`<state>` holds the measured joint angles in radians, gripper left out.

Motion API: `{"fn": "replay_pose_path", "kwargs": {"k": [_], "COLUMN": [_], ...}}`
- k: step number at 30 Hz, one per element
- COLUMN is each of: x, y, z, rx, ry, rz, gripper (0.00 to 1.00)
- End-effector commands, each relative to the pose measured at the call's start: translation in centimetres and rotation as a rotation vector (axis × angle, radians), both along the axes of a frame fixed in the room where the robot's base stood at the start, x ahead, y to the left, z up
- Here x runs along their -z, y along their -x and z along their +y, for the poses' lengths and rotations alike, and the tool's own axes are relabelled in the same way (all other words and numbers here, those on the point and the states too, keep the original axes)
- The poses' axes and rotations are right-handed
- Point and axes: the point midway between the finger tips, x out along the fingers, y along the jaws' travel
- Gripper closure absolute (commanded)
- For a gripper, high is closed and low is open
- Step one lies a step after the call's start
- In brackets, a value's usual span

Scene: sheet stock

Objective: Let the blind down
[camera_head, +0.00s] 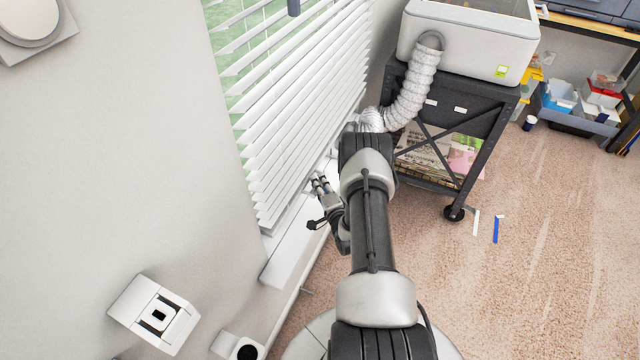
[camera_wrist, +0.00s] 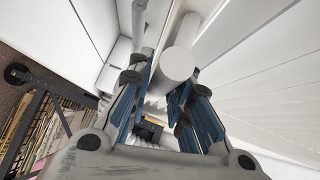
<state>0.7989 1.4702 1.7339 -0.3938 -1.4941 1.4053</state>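The white slatted blind (camera_head: 300,110) hangs over the window in the head view. Its slats are tilted, with green showing between them at the upper left. Its lower slats reach close to the white sill (camera_head: 290,260). In the wrist view the blind's slats (camera_wrist: 275,85) fill the right side. My gripper (camera_head: 322,186) is low beside the blind, near the sill. In the wrist view its blue-padded fingers (camera_wrist: 160,92) are apart. A pale, smooth cylinder (camera_wrist: 177,65) shows between or just beyond them; I cannot tell whether they touch it.
A black cart (camera_head: 455,120) carries a white machine (camera_head: 470,40) with a ribbed hose (camera_head: 412,95) close to my arm. White wall boxes (camera_head: 153,313) sit at the lower left. The carpet (camera_head: 550,260) at right is mostly clear, with small strips on it.

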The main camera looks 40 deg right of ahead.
Motion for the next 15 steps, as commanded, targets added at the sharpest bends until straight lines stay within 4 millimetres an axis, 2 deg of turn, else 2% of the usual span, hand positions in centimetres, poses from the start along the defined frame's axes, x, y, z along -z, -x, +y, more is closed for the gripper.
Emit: {"fn": "replay_pose_path", "kwargs": {"k": [1, 9, 15], "x": [0.47, 0.30, 0.20], "y": [0.02, -0.06, -0.08], "z": [0.27, 0.26, 0.26], "rx": [-0.004, -0.005, -0.006], "ry": [-0.007, -0.005, -0.003], "rz": [0.010, 0.007, 0.004], "gripper": [0.79, 0.62, 0.62]}}
